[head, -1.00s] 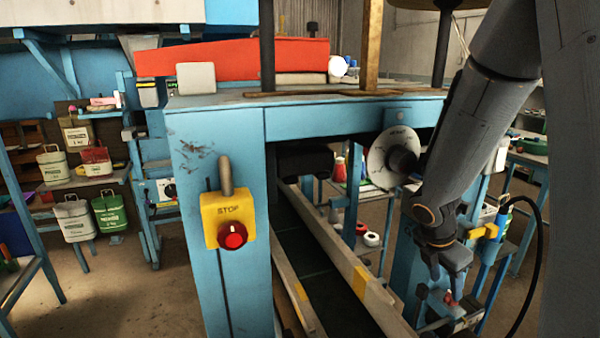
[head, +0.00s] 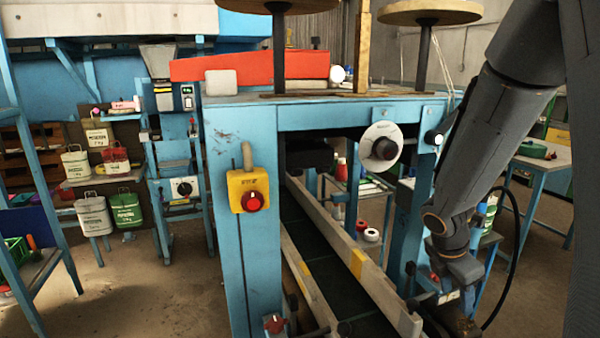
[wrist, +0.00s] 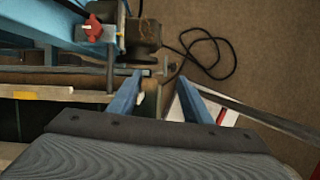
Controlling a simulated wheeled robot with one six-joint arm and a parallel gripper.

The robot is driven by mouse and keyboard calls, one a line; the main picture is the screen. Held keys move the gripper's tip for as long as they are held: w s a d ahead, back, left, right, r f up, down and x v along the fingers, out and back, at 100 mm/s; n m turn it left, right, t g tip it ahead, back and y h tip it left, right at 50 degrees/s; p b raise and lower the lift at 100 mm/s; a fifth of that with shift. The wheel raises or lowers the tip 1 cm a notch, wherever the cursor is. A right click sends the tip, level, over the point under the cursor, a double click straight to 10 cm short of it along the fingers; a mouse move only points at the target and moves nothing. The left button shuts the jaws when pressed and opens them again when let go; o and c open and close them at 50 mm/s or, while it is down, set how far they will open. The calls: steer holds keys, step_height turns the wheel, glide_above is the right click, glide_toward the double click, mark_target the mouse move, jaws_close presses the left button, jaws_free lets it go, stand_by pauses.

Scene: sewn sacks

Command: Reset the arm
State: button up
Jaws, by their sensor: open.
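My arm (head: 510,110) comes down the right side of the head view, with its wrist low beside the conveyor's right rail. The gripper is only partly seen there, at the bottom edge. In the wrist view my gripper (wrist: 160,82) shows two blue fingers spread apart, so it is open. I see nothing clamped between the fingers; a brownish upright shape shows in the gap, and its distance is unclear.
The blue machine frame (head: 240,190) carries a red stop button (head: 253,201) and a white-rimmed dial (head: 381,147). The conveyor belt (head: 325,270) runs between pale rails. Small sacks (head: 126,208) hang at left. A black cable (wrist: 205,52) loops over the floor.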

steer(key=s+a+m+y+b, duration=0.1)
steer(key=s+a+m, duration=0.3)
steer(key=a+m, duration=0.4)
steer(key=s+a+m+y+b, duration=0.2)
steer(key=s+a+m, duration=0.3)
steer(key=a+m, duration=0.3)
steer(key=m+y, duration=0.1)
steer(key=m, duration=0.3)
steer(key=shift+a+m, duration=0.25)
steer(key=shift+m, duration=0.05)
steer(key=shift+s+r, duration=0.1)
steer(key=shift+r, duration=0.05)
